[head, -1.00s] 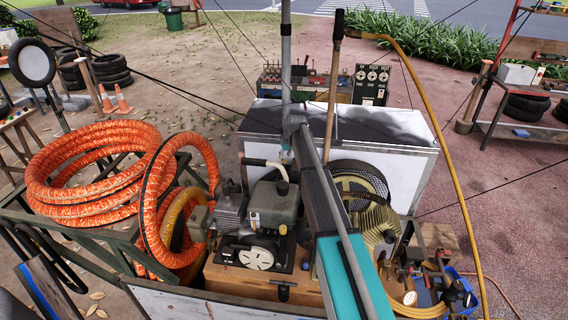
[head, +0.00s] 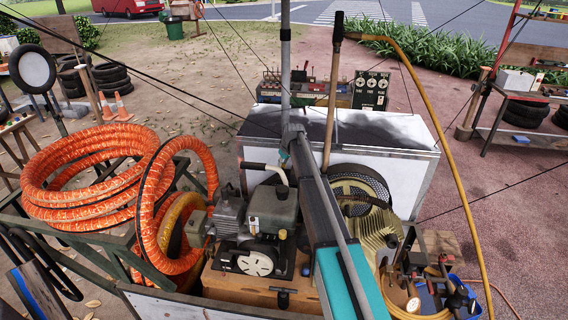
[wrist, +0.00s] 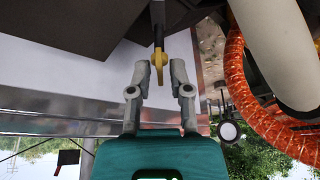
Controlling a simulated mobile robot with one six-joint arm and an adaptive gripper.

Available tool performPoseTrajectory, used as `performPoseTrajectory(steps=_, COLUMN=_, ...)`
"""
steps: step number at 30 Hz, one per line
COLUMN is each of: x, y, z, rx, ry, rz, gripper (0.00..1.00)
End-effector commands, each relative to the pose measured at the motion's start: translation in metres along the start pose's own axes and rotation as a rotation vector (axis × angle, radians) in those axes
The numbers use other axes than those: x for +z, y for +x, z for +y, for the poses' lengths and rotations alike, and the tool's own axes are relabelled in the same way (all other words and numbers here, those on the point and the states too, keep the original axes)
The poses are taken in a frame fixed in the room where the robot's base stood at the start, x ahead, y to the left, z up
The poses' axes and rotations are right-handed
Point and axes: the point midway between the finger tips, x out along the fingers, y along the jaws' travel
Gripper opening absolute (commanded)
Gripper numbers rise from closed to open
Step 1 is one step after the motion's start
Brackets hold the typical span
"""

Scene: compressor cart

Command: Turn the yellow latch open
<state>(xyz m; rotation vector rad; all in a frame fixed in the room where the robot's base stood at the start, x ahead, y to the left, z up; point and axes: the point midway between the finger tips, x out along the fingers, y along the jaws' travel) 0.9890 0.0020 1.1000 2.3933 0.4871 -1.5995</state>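The yellow latch (wrist: 159,57) hangs from a dark stem in the upper middle of the wrist view. My gripper (wrist: 160,67) is open below it in that picture, with one grey finger on each side. The latch's lower end lies between or just beyond the two fingertips; the depth is unclear. I see no clear contact, and both fingers look empty. In the head view my arm runs up the middle, and I cannot make out the latch or the fingers there.
A compressor (head: 273,207) and a finned yellowish motor (head: 371,232) sit close to my arm. Coiled orange hose (head: 88,172) is at left. A white-sided cabinet (head: 415,180) stands behind, with a leaning wooden handle (head: 332,95). Dark panels crowd the wrist view's top.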

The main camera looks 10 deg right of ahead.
Motion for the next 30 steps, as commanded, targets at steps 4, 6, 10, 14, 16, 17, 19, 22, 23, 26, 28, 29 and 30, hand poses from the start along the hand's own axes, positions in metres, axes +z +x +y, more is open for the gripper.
performPoseTrajectory(steps=4, x=-0.0001, y=0.0001, z=-0.0003, rx=0.0, ry=0.0, rz=0.0, gripper=0.0)
performPoseTrajectory(steps=6, x=-0.0001, y=0.0001, z=-0.0004, rx=0.0, ry=0.0, rz=0.0, gripper=0.0)
performPoseTrajectory(steps=10, x=0.0016, y=-0.0005, z=0.0037, rx=0.0, ry=0.001, rz=0.0, gripper=0.0)
performPoseTrajectory(steps=14, x=0.0003, y=0.0001, z=0.0, rx=0.002, ry=0.003, rz=-0.001, gripper=0.0)
performPoseTrajectory(steps=16, x=0.0002, y=0.0002, z=-0.0009, rx=0.006, ry=0.009, rz=-0.001, gripper=0.0)
performPoseTrajectory(steps=17, x=0.0001, y=0.0002, z=-0.0011, rx=0.008, ry=0.014, rz=-0.002, gripper=0.0)
performPoseTrajectory(steps=19, x=0.0002, y=0.0002, z=-0.0015, rx=0.014, ry=0.029, rz=-0.002, gripper=0.0)
performPoseTrajectory(steps=22, x=0.0001, y=0.0003, z=-0.0023, rx=0.027, ry=0.062, rz=-0.002, gripper=0.0)
performPoseTrajectory(steps=23, x=0.0001, y=0.0003, z=-0.0025, rx=0.032, ry=0.075, rz=-0.002, gripper=0.0)
performPoseTrajectory(steps=26, x=0.0001, y=0.0003, z=-0.0028, rx=0.053, ry=0.125, rz=-0.002, gripper=0.0)
performPoseTrajectory(steps=28, x=0.0, y=0.0003, z=-0.0028, rx=0.071, ry=0.167, rz=-0.002, gripper=0.0)
performPoseTrajectory(steps=29, x=0.0, y=0.0003, z=-0.0028, rx=0.079, ry=0.187, rz=-0.002, gripper=0.0)
performPoseTrajectory(steps=30, x=-0.0001, y=0.0004, z=-0.003, rx=0.09, ry=0.215, rz=-0.001, gripper=0.0)
